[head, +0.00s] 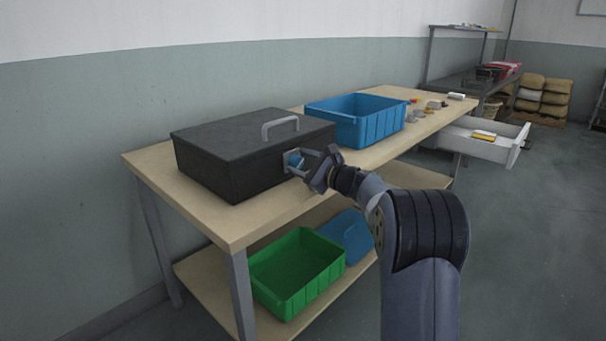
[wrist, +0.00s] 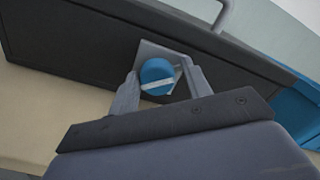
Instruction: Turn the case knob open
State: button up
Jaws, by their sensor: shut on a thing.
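The black case (head: 240,158) sits shut on the wooden table, with a grey handle on its lid. Its round blue knob (head: 295,160) is on the front face, on a light square plate. In the wrist view the knob (wrist: 158,75) has a white line across it, tilted slightly up to the right. My gripper (head: 300,161) reaches the front of the case from the right. In the wrist view its two fingers (wrist: 162,90) stand on either side of the knob, shut on it. The knob's contact with the fingertips is partly hidden.
A blue bin (head: 357,138) stands on the table (head: 152,160) right of the case, with small items beyond it. A green bin (head: 262,277) and a blue object (head: 347,236) are on the lower shelf. An open white drawer (head: 515,142) juts out at the right.

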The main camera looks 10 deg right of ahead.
jog(key=shift+s+a+f+n+b, duration=0.1)
jog(key=shift+a+f+n+b, duration=0.3)
jog(key=shift+f+n+b, duration=0.25)
jog(key=shift+r+n, duration=0.15)
jog(key=shift+n, duration=0.1)
jog(key=o, duration=0.8)
jog(key=shift+c, duration=0.2)
jog(key=shift+r, duration=0.1)
jog(key=shift+d+r, duration=0.1)
jog(key=shift+r, duration=0.1)
jog(key=p+v, duration=0.1)
jog(key=v, duration=0.9)
jog(key=shift+s+d, duration=0.25)
jog(key=shift+s, duration=0.05)
